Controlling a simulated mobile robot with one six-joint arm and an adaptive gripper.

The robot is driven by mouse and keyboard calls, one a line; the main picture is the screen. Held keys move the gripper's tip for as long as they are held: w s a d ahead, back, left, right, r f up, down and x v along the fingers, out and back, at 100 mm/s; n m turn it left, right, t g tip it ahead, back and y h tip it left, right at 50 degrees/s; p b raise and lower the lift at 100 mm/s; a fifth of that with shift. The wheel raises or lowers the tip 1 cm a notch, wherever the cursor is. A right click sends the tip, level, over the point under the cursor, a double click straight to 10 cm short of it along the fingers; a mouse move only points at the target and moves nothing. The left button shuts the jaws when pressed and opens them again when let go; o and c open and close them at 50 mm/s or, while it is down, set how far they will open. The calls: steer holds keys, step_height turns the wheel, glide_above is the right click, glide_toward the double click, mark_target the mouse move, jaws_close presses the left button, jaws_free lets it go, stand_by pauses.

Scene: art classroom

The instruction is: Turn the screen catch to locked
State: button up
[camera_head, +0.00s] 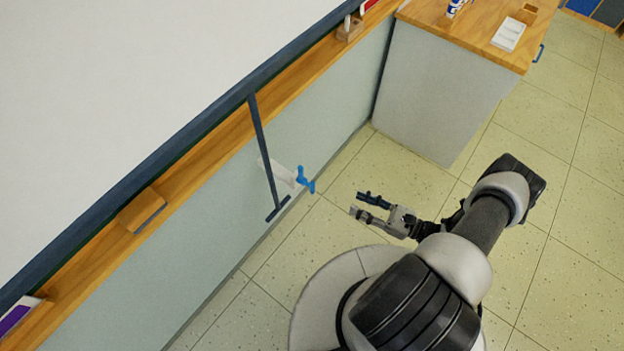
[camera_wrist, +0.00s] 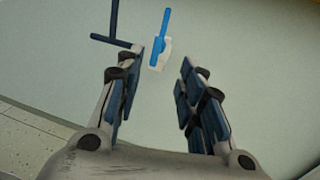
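The screen catch is a blue lever (camera_head: 304,179) on a pale plate (camera_head: 279,171), mounted on the light wall panel below the screen. In the wrist view the blue lever (camera_wrist: 161,38) stands nearly upright in the picture, slightly tilted, over its pale plate (camera_wrist: 159,60). My gripper (camera_head: 360,202) is to the right of the catch and apart from it. In the wrist view my gripper (camera_wrist: 160,70) has its two fingers spread, with nothing between them, and the catch lies beyond the fingertips. Any lock markings are too small to tell.
A dark T-shaped bar (camera_head: 262,150) hangs from the screen (camera_head: 110,100) just left of the catch. A wooden ledge (camera_head: 222,139) runs along the wall with an eraser-like block (camera_head: 141,210). A wood-topped cabinet (camera_head: 440,95) stands at the upper right. The floor around my gripper is clear.

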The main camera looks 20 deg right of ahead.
mark_target(314, 186)
steer(key=b+x, duration=0.2)
steer(key=x, duration=1.4)
steer(key=shift+w+a, duration=0.1)
steer(key=shift+a, duration=0.15)
steer(key=c, duration=0.7)
steer(key=shift+a, duration=0.1)
jaws_close()
